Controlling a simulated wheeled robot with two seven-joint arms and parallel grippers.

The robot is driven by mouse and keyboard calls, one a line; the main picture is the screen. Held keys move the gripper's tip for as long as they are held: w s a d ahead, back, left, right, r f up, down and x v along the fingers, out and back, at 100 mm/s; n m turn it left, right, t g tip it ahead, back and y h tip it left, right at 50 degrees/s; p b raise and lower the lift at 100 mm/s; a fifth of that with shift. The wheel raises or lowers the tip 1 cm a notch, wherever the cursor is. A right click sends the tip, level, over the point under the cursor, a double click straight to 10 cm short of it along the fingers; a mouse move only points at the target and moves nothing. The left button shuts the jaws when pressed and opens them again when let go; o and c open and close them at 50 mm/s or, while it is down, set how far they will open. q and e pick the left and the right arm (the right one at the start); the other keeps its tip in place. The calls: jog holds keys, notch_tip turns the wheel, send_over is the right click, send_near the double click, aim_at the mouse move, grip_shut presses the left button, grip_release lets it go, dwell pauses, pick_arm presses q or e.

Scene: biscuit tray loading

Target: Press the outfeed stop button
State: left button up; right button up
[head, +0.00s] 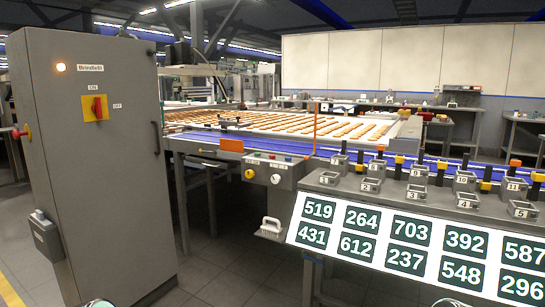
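A grey control box (268,169) hangs at the near edge of the biscuit conveyor, in the middle of the head view. Its top carries small coloured buttons, including a red one (288,158). Its front has a yellow knob (250,174) and a pale round control (276,179). The labels are too small to read, so I cannot tell which control is the outfeed stop button. Neither of my grippers shows; only small rounded parts, probably of my arms, show at the bottom edge, well below the box.
A tall grey cabinet (95,200) with a red-and-yellow switch (95,108) stands at the left. Rows of biscuits (340,129) lie on the conveyor. A sloped number board (415,248) and numbered holders fill the lower right. Floor (225,265) is clear between cabinet and board.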

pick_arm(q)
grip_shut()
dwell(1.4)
